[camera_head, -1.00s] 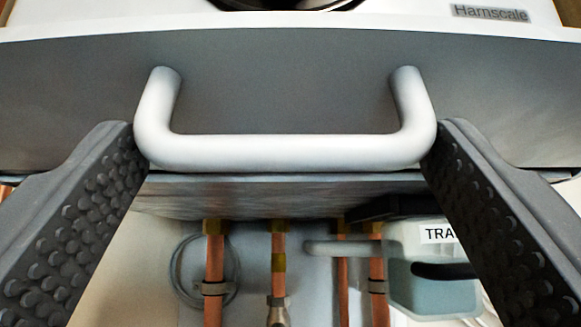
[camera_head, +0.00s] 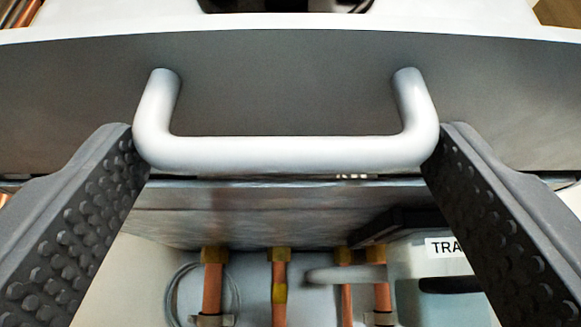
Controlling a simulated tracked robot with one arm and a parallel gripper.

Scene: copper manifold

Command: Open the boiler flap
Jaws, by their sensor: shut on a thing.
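The boiler flap (camera_head: 290,85) is a dark grey panel across the upper part of the view. A white U-shaped handle (camera_head: 285,152) is fixed to it. My gripper (camera_head: 285,140) is shut on the handle, with one dark studded finger against each outer end of it. A narrow gap with small light marks shows under the flap's lower edge, above the metallic underside of the boiler (camera_head: 280,208). The inside behind the flap is hidden.
Several copper pipes (camera_head: 213,288) with brass fittings run down below the boiler. A pale box labelled "TRA" (camera_head: 440,275) hangs at the lower right. A grey cable loop (camera_head: 180,290) is at the lower left.

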